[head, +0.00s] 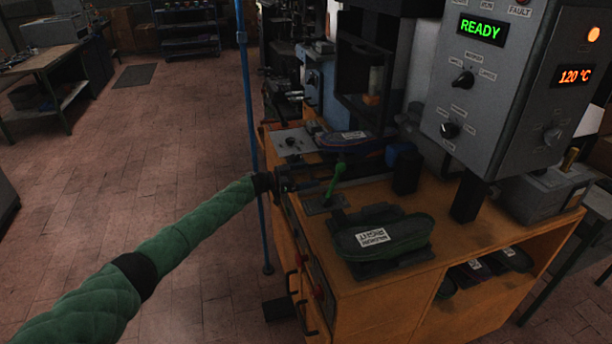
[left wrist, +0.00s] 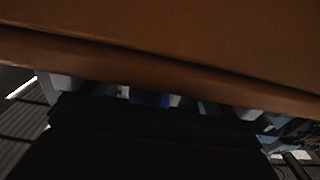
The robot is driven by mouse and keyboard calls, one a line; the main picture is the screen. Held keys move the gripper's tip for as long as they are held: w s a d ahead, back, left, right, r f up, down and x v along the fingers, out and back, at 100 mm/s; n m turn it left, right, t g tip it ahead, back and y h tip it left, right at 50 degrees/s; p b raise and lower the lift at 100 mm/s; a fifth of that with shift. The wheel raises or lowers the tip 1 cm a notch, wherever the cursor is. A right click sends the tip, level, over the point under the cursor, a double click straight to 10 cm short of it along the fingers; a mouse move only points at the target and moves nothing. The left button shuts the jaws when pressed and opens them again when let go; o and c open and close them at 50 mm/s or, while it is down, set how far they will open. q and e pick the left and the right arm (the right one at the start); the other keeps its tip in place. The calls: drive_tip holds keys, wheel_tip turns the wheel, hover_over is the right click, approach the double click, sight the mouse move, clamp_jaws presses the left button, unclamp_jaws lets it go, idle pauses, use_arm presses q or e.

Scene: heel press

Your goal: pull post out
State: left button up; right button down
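The heel press (head: 375,50) stands at the back of the wooden bench. A dark blue shoe (head: 345,141) with a white label lies under its head. I cannot clearly pick out the post; the part under this shoe is dark and partly hidden. A green-handled lever (head: 336,181) rises from a small plate in front of the press. My left gripper (head: 302,182) is at the bench's left edge, just left of the lever; its fingers are dark, and contact or opening cannot be told. In the left wrist view, a brown surface (left wrist: 180,40) fills the top, close to the camera.
A dark green shoe (head: 385,236) labelled RIGHT lies on a holder at the bench front. The control box (head: 490,80) reads READY and 120 °C. A blue pole (head: 248,100) stands left of the bench, close to my left arm. Open floor (head: 190,130) lies left.

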use_arm(q)
drive_tip(key=c, duration=0.8)
drive_tip(key=shift+o, duration=0.2)
drive_tip(key=shift+s+a, duration=0.1)
drive_tip(key=shift+a, duration=0.25)
drive_tip(key=p+v, duration=0.3)
drive_tip(key=v, duration=1.2)
drive_tip(key=shift+a, duration=0.2)
use_arm(e)
wheel_tip(320, 180, down, 11)
drive_tip(key=s+d, duration=0.1)
drive_tip(key=s, duration=0.1)
drive_tip(key=shift+s+d+f, duration=0.2)
drive_tip(key=shift+s+d, duration=0.15)
use_arm(q)
drive_tip(key=shift+s+f, duration=0.15)
drive_tip(key=o, duration=1.1)
drive_tip(key=shift+c, duration=0.2)
drive_tip(key=shift+s+a, duration=0.1)
drive_tip(key=shift+a, duration=0.15)
use_arm(e)
drive_tip(key=shift+s, duration=0.1)
use_arm(q)
drive_tip(key=shift+a, duration=0.1)
